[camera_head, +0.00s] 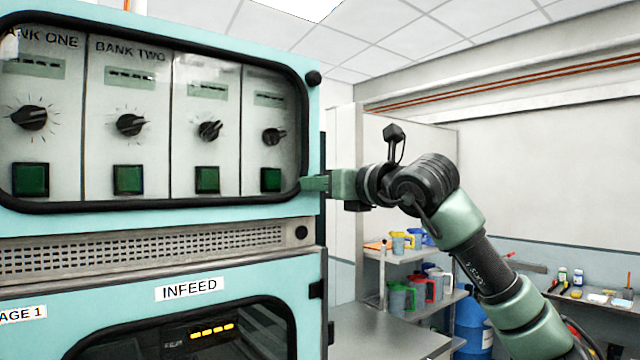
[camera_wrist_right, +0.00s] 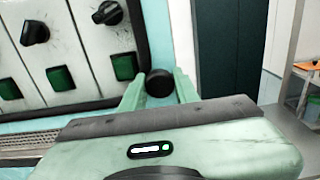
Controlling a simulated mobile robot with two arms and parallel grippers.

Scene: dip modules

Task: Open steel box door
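The steel box (camera_head: 255,220) is a pale blue cabinet on the left in the head view. Its upper door has a black-framed window (camera_head: 210,125) and is closed against the box. My right gripper (camera_head: 316,184) is at the window's lower right corner. In the right wrist view my right gripper (camera_wrist_right: 160,88) has its fingers apart, one on each side of a round black knob (camera_wrist_right: 160,83) beside the window frame. The knob nearly fills the gap; I cannot tell whether the fingers press on it. The gripper hides it in the head view. My left gripper is out of view.
A second black knob (camera_head: 313,78) sits at the upper right corner. Below is the INFEED panel (camera_head: 190,289). A steel table (camera_head: 385,335) and a shelf with jugs (camera_head: 415,258) stand to the right, with a blue drum (camera_head: 472,325) near them.

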